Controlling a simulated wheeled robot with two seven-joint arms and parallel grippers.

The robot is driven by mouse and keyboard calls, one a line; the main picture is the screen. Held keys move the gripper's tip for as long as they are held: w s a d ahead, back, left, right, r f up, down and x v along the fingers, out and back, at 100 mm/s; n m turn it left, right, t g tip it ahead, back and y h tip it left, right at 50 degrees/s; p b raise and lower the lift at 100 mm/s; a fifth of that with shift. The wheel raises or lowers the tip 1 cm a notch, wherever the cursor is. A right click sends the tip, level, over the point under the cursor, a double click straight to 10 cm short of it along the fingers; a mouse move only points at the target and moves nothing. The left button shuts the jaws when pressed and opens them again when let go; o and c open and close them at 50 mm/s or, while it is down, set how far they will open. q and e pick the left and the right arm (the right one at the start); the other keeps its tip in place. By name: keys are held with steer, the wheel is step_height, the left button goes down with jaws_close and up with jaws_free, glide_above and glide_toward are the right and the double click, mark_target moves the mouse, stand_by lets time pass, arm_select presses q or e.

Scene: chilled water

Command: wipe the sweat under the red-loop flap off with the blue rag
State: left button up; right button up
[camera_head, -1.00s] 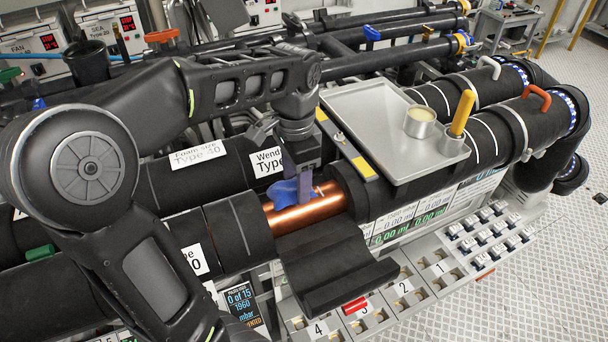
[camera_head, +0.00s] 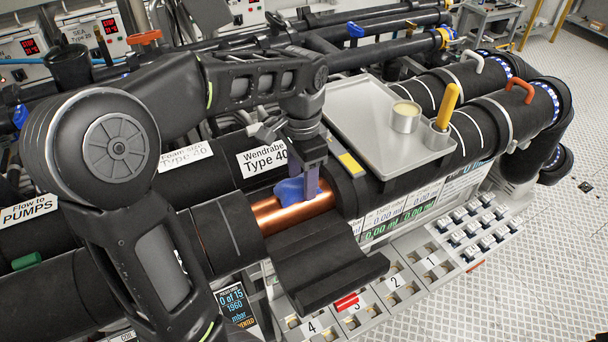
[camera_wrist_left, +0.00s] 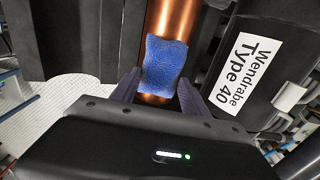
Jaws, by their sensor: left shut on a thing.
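My left gripper (camera_head: 303,185) is shut on the blue rag (camera_head: 288,191). It holds the rag against the top of a bare copper pipe section (camera_head: 278,216). The wrist view shows the rag (camera_wrist_left: 165,66) between the fingers, lying over the copper (camera_wrist_left: 174,18). The black insulation flap (camera_head: 325,265) hangs open below the copper, with a red loop (camera_head: 346,302) at its lower edge. I cannot make out sweat drops on the copper; the rag and fingers hide part of it. My right gripper is not in view.
Black insulated pipe continues on both sides of the opening. A grey tray (camera_head: 364,142) with a cream-topped cup (camera_head: 406,117) and a yellow handle (camera_head: 447,106) stands right of my gripper. A numbered panel with small compartments (camera_head: 398,283) lies below. A green loop (camera_head: 26,261) is at far left.

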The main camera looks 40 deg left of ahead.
mark_target(281, 189)
arm_select(q)
steer(key=shift+s+a+f, duration=0.2)
steer(key=shift+s+a, duration=0.15)
steer(key=shift+s, duration=0.35)
steer(key=shift+s, duration=0.1)
steer(key=shift+f+b, duration=0.4)
stand_by(0.6)
steer(key=shift+a, duration=0.1)
steer(key=shift+s+a+r, duration=0.1)
steer(key=shift+s+a, duration=0.3)
steer(key=shift+s, duration=0.4)
steer(key=shift+s+a+r, duration=0.1)
steer(key=shift+s+a, duration=0.25)
steer(key=shift+s, duration=0.4)
steer(key=shift+w+d, duration=0.1)
steer(key=shift+w, duration=0.05)
steer(key=shift+w+d+f, duration=0.1)
steer(key=shift+w+d, duration=0.3)
steer(key=shift+w, duration=0.3)
steer(key=shift+w+d+f, duration=0.1)
steer(key=shift+w+d, duration=0.25)
steer(key=shift+w, duration=0.35)
